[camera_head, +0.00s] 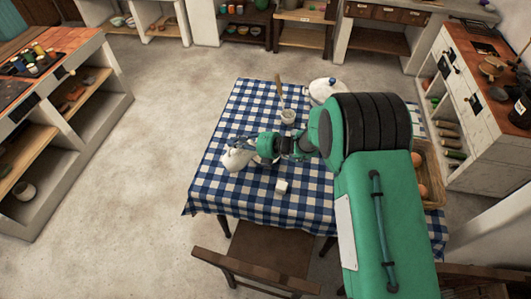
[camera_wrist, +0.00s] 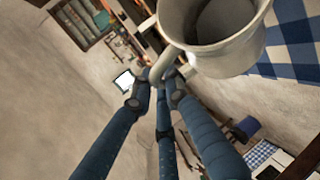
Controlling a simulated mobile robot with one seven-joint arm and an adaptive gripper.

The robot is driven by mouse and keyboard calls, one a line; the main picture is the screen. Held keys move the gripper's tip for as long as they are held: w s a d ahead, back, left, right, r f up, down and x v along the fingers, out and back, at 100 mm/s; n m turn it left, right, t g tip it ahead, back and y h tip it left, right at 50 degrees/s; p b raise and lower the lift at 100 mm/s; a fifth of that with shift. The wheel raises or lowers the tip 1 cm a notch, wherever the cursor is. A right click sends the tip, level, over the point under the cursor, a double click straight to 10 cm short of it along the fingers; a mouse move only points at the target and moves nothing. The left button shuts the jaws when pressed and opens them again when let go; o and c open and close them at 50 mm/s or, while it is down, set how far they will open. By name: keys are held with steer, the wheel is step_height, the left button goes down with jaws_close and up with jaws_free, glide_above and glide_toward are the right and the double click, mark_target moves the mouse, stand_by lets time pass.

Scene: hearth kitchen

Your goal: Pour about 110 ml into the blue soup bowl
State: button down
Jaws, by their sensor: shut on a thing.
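My gripper (camera_wrist: 158,92) is shut on the handle of a pale grey-white jug (camera_wrist: 228,52). The wrist view shows the jug's rim and part of its inside; I cannot tell how much liquid it holds. In the head view the white jug (camera_head: 237,159) is over the left part of the table, at the end of my green arm, and looks tilted. No stream of liquid shows. I cannot make out the blue soup bowl in either view; the jug and my arm hide part of the cloth.
The table wears a blue-and-white checked cloth (camera_head: 222,190). A pale pot with a wooden utensil (camera_head: 288,116) and a white vessel (camera_head: 322,88) stand towards the back. A small white block (camera_head: 281,187) lies in front. A chair (camera_head: 265,250) stands at the near edge.

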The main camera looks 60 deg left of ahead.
mark_target(249, 143)
steer(key=shift+w+r+m+g+b, duration=0.1)
steer(key=shift+w+m+g+b, duration=0.2)
steer(key=shift+w+g+b, duration=0.35)
steer(key=shift+w+d+r+y, duration=0.1)
steer(key=shift+w+y, duration=0.2)
steer(key=shift+w, duration=0.05)
steer(key=shift+w+d+r+m+g+y+p, duration=0.1)
steer(key=shift+w+r+m+g+y+p, duration=0.2)
steer(key=shift+w, duration=0.55)
steer(key=shift+w+d+r+m+g+y+p, duration=0.1)
steer(key=shift+w+r+m+y+p, duration=0.2)
steer(key=shift+w, duration=0.55)
stand_by(1.2)
